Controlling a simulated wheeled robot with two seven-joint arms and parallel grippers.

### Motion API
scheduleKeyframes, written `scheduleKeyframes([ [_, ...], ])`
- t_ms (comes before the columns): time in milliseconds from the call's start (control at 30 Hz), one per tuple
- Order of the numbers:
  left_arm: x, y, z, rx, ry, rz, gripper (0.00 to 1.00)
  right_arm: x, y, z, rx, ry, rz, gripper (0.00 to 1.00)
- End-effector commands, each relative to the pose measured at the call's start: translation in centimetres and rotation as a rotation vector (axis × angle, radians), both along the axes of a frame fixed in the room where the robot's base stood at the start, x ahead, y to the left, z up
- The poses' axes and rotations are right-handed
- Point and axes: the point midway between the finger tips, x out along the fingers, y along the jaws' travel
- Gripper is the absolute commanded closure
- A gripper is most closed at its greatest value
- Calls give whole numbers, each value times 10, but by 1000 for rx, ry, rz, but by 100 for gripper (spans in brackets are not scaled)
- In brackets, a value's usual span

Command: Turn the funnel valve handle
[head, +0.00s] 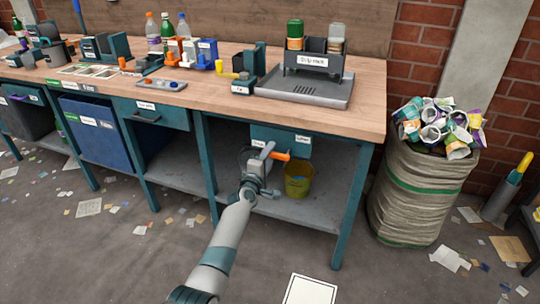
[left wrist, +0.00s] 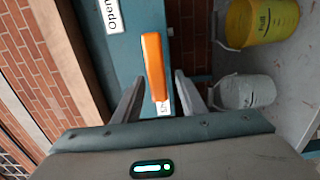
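The orange valve handle (head: 280,156) is under the workbench, in front of a teal panel. In the left wrist view the handle (left wrist: 152,62) is a long orange bar on a teal surface, with its lower end lined up with the gap between my fingers. My left gripper (left wrist: 159,77) is open, with one finger on each side of that end and a visible gap on both sides. In the head view my left gripper (head: 266,160) reaches up to the handle and partly covers the valve. The funnel body cannot be made out. My right gripper is not in view.
A yellow bucket (head: 298,182) stands on the lower shelf. A grey-white bucket (left wrist: 243,91) shows beside it in the left wrist view. The wooden benchtop (head: 205,101) overhangs the handle. A bench leg (head: 350,205) stands to the right, then a full sack (head: 415,200).

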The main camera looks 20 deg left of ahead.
Motion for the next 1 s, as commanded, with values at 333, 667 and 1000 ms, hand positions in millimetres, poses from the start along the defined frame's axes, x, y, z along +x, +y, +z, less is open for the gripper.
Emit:
scheduleKeyframes([
  [333, -1, 0, 1, 3, -1, 0, 62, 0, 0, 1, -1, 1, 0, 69],
  [667, -28, 0, 2, 2, 0, -1, 62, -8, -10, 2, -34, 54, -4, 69],
  [1000, -87, 3, 1, 2, 0, 1, 62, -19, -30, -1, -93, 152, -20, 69],
])
